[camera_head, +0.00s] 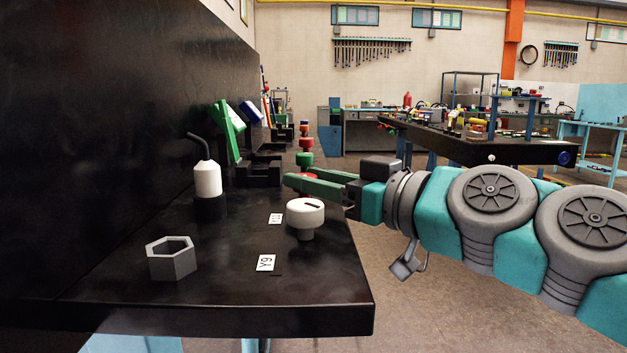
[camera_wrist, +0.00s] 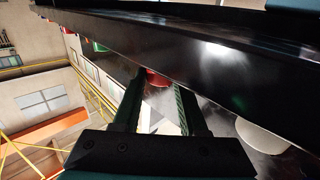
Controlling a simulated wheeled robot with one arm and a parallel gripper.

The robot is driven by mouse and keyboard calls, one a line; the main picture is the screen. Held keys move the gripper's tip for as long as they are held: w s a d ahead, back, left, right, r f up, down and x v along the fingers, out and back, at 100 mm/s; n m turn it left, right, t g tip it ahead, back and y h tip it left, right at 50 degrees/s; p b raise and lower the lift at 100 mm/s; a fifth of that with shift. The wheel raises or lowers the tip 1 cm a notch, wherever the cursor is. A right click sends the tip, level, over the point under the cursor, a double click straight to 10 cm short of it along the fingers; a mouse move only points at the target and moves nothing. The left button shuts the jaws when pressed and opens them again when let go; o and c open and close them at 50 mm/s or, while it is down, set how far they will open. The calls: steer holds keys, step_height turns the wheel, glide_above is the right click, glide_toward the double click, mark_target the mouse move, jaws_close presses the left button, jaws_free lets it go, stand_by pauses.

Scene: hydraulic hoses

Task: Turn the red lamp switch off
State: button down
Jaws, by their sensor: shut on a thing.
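A red knob-shaped switch (camera_head: 309,176) sits near the right edge of the black bench, mostly hidden behind my fingers in the head view. My gripper (camera_head: 297,177) reaches in from the right with its two green fingers on either side of it. In the wrist view the red switch (camera_wrist: 157,77) shows between the tips of my gripper (camera_wrist: 159,86), which is shut on it. I cannot tell which way the switch is turned, and I cannot make out a lamp.
A white round knob (camera_head: 305,215) stands nearer on the black bench (camera_head: 215,290). Behind are a green knob (camera_head: 305,160) and red ones. A white bottle (camera_head: 207,180), a grey hexagonal ring (camera_head: 172,260) and green block (camera_head: 226,133) stand left. A black wall borders the bench's left.

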steer(key=n+g+y, duration=0.1)
steer(key=n+g+y+b, duration=0.1)
steer(key=n+g, duration=0.1)
steer(key=shift+w+d+g+y+b, duration=0.15)
steer(key=shift+w+g+y+b, duration=0.1)
steer(key=shift+g+y+b, duration=0.15)
steer(key=n+g, duration=0.1)
steer(key=g, duration=0.1)
steer(key=n+g+y+p, duration=0.1)
steer(key=g, duration=0.1)
steer(key=n+g+y, duration=0.1)
steer(key=n+g, duration=0.1)
steer(key=shift+w+d+r, duration=0.1)
steer(key=shift+w+r, duration=0.05)
steer(key=shift+w, duration=0.15)
steer(key=shift+w+n+g+y+p, duration=0.1)
steer(key=shift+n+g+y+p, duration=0.2)
steer(key=shift+n+g+p, duration=0.9)
steer(key=shift+n+g+b, duration=0.35)
steer(key=shift+n+g, duration=0.05)
steer(key=shift+g, duration=0.8)
steer(key=shift+w+n+g, duration=0.1)
steer(key=shift+n+g, duration=1.2)
steer(key=shift+g, duration=0.6)
steer(key=shift+w+a+n+g+h, duration=0.1)
steer(key=shift+w+n+g+h, duration=0.05)
steer(key=shift+n+g+h, duration=0.95)
steer(key=shift+w+a+n+g+h, duration=0.15)
steer(key=shift+n+g+h, duration=0.5)
steer(key=shift+g, duration=0.85)
